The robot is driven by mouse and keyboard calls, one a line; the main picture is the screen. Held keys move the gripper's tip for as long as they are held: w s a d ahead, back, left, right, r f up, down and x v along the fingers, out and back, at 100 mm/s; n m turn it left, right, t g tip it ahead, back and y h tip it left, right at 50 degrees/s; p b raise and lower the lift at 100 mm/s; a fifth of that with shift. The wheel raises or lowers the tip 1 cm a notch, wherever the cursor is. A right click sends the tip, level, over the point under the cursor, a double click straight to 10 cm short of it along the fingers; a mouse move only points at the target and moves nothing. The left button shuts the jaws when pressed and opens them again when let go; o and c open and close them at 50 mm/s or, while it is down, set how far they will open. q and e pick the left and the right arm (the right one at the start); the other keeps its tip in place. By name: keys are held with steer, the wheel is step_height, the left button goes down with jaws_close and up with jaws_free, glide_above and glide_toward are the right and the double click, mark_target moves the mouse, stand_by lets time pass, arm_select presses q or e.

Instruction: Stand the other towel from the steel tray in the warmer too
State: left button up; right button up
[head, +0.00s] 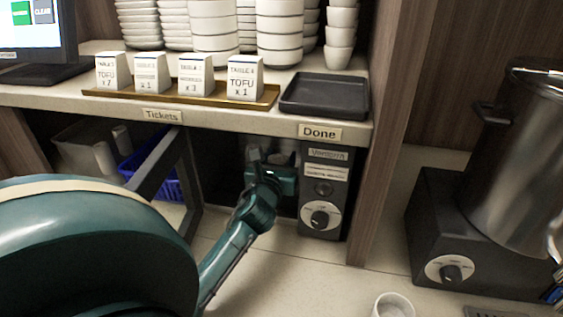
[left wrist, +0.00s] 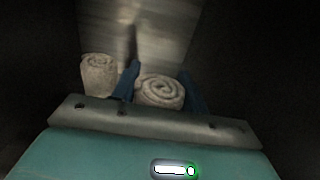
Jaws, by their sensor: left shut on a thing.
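The warmer (head: 326,182) is a dark box under the counter with a knob panel on its right side. Its door (head: 163,158) stands open to the left. My left gripper (head: 265,160) reaches into its dark opening. In the left wrist view, the blue fingers of my left gripper (left wrist: 160,88) are shut on a rolled pale towel (left wrist: 161,93), its spiral end facing the camera. Another rolled towel (left wrist: 99,76) stands upright just left of the fingers, apart from the held one. I cannot make out the steel tray.
The counter above holds several ticket blocks (head: 194,75) on a brown tray, a black tray (head: 325,95) and stacked white bowls. A blue basket (head: 165,183) is behind the door. A wooden post (head: 375,170) flanks the warmer; a steel pot (head: 515,165) stands right.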

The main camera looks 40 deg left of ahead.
arm_select(q)
steer(key=shift+x, duration=1.05)
steer(key=shift+s+d+f+b, duration=0.1)
steer(key=shift+f+b, duration=0.75)
steer(key=shift+b, duration=0.1)
steer(key=shift+f, duration=0.1)
steer(key=o, duration=1.1)
arm_select(e)
steer(key=shift+a+f+y, duration=0.3)
steer(key=shift+a+f, duration=0.1)
